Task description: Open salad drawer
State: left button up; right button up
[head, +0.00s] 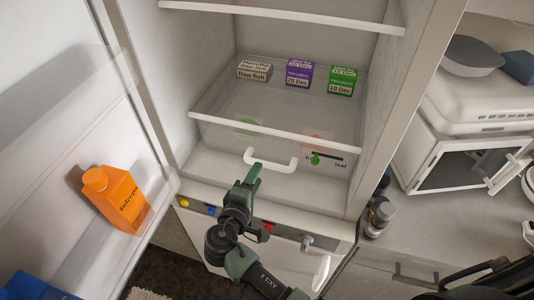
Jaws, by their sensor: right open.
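The fridge stands open. The salad drawer (222,142) is the clear bin at the bottom, below the glass shelf, and it looks closed. Its white bar handle (271,163) sticks out from the front. Blurred green and red shapes show through the drawer, and a dark slider mark with a green leaf is at its right. My right gripper (251,180) is open and empty, just in front of and below the left end of the handle. I cannot tell whether it touches the handle. My left gripper is not in view.
The open fridge door (75,130) at left holds an orange carton (117,198). A raw fish box (254,70), a purple box (299,73) and a green box (342,80) stand on the shelf above. A counter with a white appliance (465,160) is at right.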

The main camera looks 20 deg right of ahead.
aim_at(263, 162)
jog(key=b+x, duration=0.1)
jog(key=x, duration=0.3)
jog(key=shift+w+d, duration=0.1)
jog(key=shift+w, duration=0.05)
jog(key=shift+b+x, duration=0.3)
jog(key=shift+x, duration=0.7)
grip_shut()
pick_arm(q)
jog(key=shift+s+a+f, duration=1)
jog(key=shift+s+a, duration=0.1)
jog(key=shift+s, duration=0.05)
